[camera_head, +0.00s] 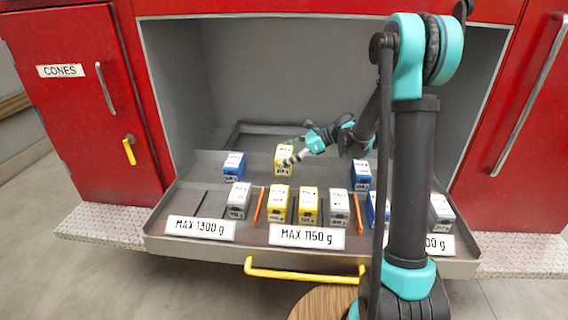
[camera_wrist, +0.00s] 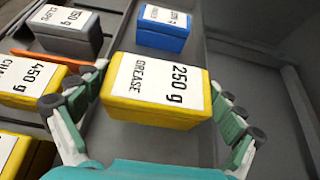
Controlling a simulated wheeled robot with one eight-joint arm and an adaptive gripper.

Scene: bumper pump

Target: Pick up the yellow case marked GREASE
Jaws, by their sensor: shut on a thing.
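The yellow case marked GREASE (camera_wrist: 157,92) has a white label reading GREASE and 250 g. It sits between the two fingers of my gripper (camera_wrist: 165,112) in the wrist view, with a finger at each side. In the head view the yellow case (camera_head: 284,160) is toward the back of the tray, above the front row, and my gripper (camera_head: 291,160) reaches it from the right. My gripper is shut on this case. Whether the case touches the tray floor is hard to tell.
A grey tray (camera_head: 180,190) holds several other cases. A blue case (camera_head: 233,165) stands to the left and another blue case (camera_head: 361,175) to the right. Yellow cases (camera_head: 308,206) and grey cases (camera_head: 239,200) stand in front, between orange dividers (camera_head: 259,207). A yellow handle (camera_head: 305,273) is below the tray.

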